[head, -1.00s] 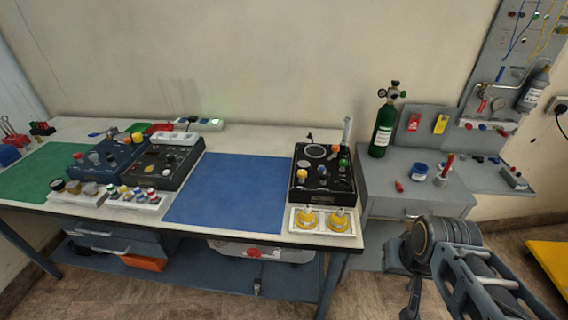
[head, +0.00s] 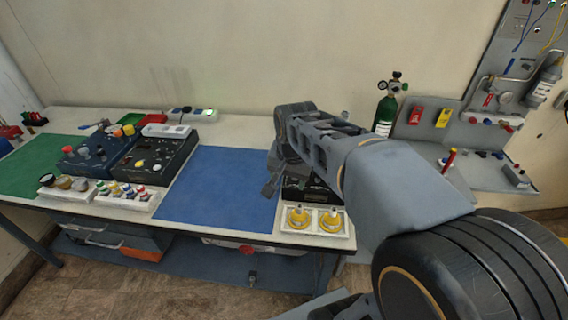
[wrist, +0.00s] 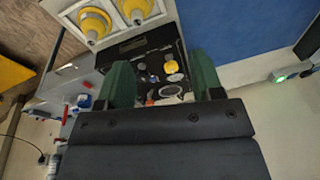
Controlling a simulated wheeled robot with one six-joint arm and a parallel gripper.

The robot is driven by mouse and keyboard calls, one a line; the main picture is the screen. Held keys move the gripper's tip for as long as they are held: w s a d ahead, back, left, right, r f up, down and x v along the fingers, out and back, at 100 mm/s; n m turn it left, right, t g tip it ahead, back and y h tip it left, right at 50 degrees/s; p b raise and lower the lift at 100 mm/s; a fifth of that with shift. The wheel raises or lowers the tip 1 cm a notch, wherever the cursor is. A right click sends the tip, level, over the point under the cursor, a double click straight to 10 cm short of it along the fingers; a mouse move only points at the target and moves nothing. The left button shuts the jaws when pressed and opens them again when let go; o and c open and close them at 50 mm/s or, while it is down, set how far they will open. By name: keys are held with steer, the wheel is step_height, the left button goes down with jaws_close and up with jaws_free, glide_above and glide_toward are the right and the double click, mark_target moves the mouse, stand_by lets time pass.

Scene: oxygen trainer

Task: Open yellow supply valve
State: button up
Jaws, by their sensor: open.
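A yellow knob (wrist: 168,66), which looks like the yellow supply valve, sits on the black trainer panel (wrist: 134,50) in the wrist view. My gripper (wrist: 162,76) is open, with its green fingers spread on either side of the panel's knobs in the picture. The yellow knob shows between the fingers, closer to the right one, and nothing is held. I cannot tell the height above the panel. In the head view my arm covers most of the black panel (head: 298,194), and the yellow knob is hidden there.
A white tray (head: 316,230) with two yellow fittings (head: 299,217) stands in front of the panel. The blue mat (head: 220,188) to its left is bare. A green cylinder (head: 384,115) stands on the grey side table at the right. Another dark panel (head: 157,160) stands farther left.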

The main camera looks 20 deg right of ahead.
steer(key=w+d+r+m+g+p, duration=0.2)
steer(key=w+d+m, duration=0.6)
steer(key=w+m, duration=0.5)
step_height(320, 180, down, 13)
steer(key=shift+w+f+p, duration=0.1)
steer(key=shift+w+p, duration=0.05)
steer(key=shift+p, duration=0.35)
steer(key=shift+c, duration=0.2)
steer(key=c, duration=0.9)
